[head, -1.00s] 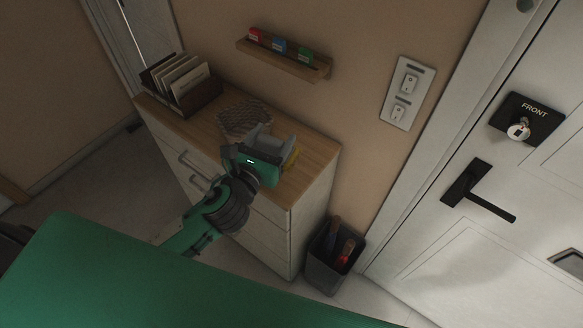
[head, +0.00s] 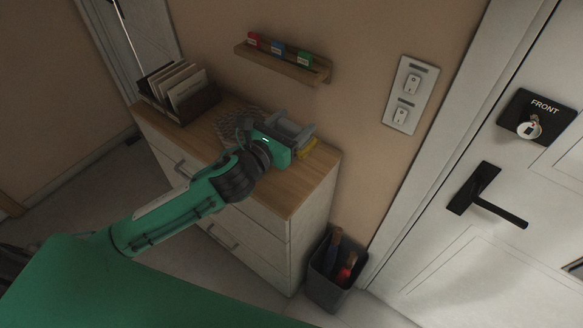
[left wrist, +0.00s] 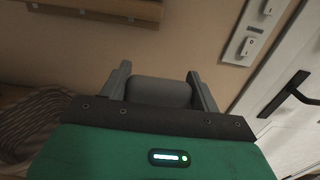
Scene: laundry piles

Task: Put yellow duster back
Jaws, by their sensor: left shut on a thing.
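I cannot tell whether the duster touches the cabinet top. In the left wrist view, the two fingers (left wrist: 160,88) stand either side of a dark grey block, with no yellow showing. My right gripper is not in view.
A wire-mesh item (head: 232,118) and a file holder (head: 180,95) stand on the cabinet. A wall ledge (head: 283,67) holds red, blue and green boxes. A dark bin (head: 329,278) with tools stands on the floor beside the cabinet. The front door (head: 475,240) is at right.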

